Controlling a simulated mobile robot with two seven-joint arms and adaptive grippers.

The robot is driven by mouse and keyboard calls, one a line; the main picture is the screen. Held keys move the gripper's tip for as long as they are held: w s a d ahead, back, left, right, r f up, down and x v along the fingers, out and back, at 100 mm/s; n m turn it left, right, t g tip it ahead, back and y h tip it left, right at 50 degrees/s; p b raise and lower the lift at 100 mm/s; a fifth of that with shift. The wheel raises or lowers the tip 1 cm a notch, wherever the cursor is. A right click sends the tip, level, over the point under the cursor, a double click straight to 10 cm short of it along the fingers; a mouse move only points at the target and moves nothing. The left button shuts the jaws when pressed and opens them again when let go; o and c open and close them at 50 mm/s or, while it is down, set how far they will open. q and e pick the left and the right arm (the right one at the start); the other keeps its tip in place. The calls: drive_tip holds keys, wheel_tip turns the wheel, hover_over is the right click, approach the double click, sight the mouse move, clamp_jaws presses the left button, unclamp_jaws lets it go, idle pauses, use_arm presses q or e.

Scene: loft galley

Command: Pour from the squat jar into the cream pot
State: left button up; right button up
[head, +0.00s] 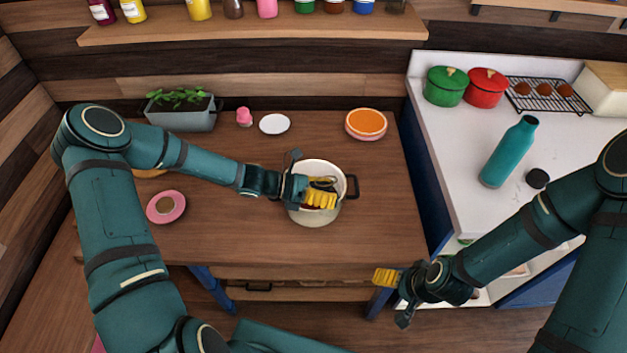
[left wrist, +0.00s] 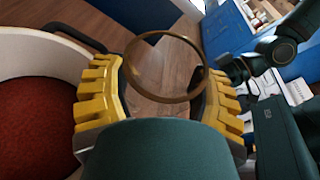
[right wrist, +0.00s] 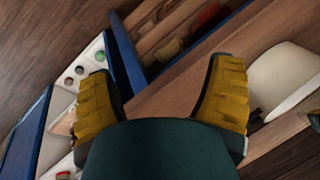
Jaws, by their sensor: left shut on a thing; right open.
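The cream pot (head: 312,219) stands on the wooden table with dark handles; the left wrist view shows its pale wall (left wrist: 60,62) and dark red contents. My left gripper (head: 318,190) is over the pot's opening, shut on the squat jar (head: 323,183). In the left wrist view the jar appears as a clear, brownish ring (left wrist: 160,100) between the yellow fingers. The fingers hide much of the jar in the head view; its contents and exact tilt cannot be told. My right gripper (head: 393,297) is open and empty, off the table's front right corner.
A planter (head: 182,115), pink figure (head: 244,117), white saucer (head: 275,124) and orange-topped dish (head: 366,124) stand at the table's back. A pink ring-shaped dish (head: 166,207) lies left. A teal bottle (head: 509,152) stands on the right counter. The table front is clear.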

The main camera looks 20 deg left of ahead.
use_arm(q)
drive_tip(key=shift+s+d+r+m+y+p, duration=0.3)
drive_tip(key=shift+s+r+m+p, duration=0.1)
drive_tip(key=shift+r+m, duration=0.15)
drive_tip(key=shift+s+d+f+m+t+y+b, duration=0.35)
drive_tip(key=shift+f+m+b, duration=0.25)
drive_tip(key=shift+b, duration=0.25)
drive_tip(key=shift+s+d+f+m+t+y+b, duration=0.1)
drive_tip(key=shift+s+f+m+t+y+b, duration=0.25)
drive_tip(key=shift+b, duration=0.5)
drive_tip(key=shift+d+r+m+b, duration=0.15)
drive_tip(key=shift+r+m+b, duration=0.2)
drive_tip(key=shift+b, duration=0.55)
